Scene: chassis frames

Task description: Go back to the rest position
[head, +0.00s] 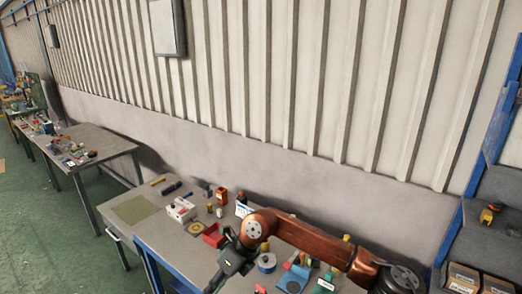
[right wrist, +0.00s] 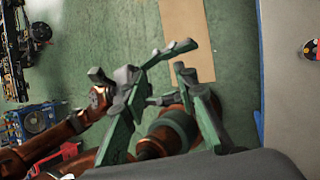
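My right arm, copper-coloured, reaches in from the lower right of the head view and bends down over the workbench (head: 160,232). Its dark right gripper (head: 222,276) hangs at the bench's front edge, seen side-on. In the right wrist view the green-grey fingers of the right gripper (right wrist: 168,88) stand apart over the green floor, with nothing seen between them. Copper arm links of mine show at the left of that view. My left gripper is not seen in the head view, and I cannot make it out in the wrist view.
A second table (head: 95,143) stands at left. Blue shelving (head: 455,235) stands at right.

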